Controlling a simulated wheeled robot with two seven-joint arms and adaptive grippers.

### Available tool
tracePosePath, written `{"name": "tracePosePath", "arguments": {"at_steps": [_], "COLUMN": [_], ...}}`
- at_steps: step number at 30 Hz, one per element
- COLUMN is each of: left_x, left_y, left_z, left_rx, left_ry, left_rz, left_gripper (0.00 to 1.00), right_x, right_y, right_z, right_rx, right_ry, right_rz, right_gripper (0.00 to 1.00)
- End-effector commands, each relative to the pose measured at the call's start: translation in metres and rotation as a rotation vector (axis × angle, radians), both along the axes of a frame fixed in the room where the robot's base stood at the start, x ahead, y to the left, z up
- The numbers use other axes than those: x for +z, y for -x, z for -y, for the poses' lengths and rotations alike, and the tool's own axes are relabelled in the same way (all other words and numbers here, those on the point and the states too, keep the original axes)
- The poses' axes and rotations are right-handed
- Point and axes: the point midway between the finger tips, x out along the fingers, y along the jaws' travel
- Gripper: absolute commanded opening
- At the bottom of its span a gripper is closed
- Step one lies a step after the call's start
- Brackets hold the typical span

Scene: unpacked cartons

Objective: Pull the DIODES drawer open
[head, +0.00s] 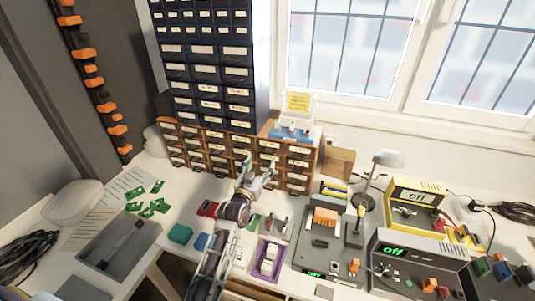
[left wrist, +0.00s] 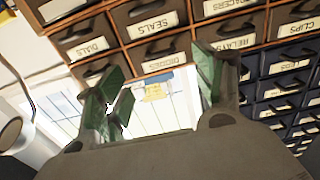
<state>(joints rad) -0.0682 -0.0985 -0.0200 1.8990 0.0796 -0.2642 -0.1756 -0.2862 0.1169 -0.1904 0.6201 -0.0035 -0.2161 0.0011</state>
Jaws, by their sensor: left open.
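The DIODES drawer (left wrist: 160,52) shows in the left wrist view as a dark front with a bar handle and a white label, in a wooden-framed cabinet (head: 232,150). It looks shut, flush with its neighbours. In the head view the labels are too small to tell which drawer it is. My left gripper (head: 258,175) is in front of the cabinet, fingers towards the drawers. In the left wrist view my left gripper (left wrist: 157,90) is open and empty, its fingertips apart on either side below the DIODES front. Contact with the handle does not show. My right gripper is not in view.
Neighbouring drawers include DIALS (left wrist: 90,45), SEALS (left wrist: 150,20) and RELAYS (left wrist: 235,38). Green boards (head: 150,205), a grey tray (head: 118,250), a purple bin (head: 268,258) and a lamp (head: 386,160) crowd the bench.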

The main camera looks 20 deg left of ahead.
Motion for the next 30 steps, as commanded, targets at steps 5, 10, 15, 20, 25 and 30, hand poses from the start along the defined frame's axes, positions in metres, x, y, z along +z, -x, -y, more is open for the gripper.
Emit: {"name": "tracePosePath", "arguments": {"at_steps": [5, 10, 15, 20, 25, 30], "left_x": [0.000, 0.001, 0.000, 0.000, 0.001, 0.000], "left_y": [-0.015, -0.029, -0.043, -0.056, -0.070, -0.082], "left_z": [0.000, 0.001, 0.001, 0.002, 0.002, 0.003], "left_rx": [0.000, 0.001, 0.001, 0.001, 0.001, 0.001], "left_ry": [0.000, 0.000, -0.001, -0.001, -0.001, -0.001], "left_rz": [0.000, 0.001, 0.000, 0.000, 0.001, 0.000], "left_gripper": [0.69, 0.69, 0.69, 0.69, 0.69, 0.69], "right_x": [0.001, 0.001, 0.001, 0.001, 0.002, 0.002], "right_y": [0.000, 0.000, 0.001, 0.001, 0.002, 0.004], "right_z": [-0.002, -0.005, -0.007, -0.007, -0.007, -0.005], "right_rx": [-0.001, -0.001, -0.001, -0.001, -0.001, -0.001], "right_ry": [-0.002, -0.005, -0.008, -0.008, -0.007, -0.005], "right_rz": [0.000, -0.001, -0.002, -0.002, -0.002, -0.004], "right_gripper": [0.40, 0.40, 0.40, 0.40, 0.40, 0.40]}}
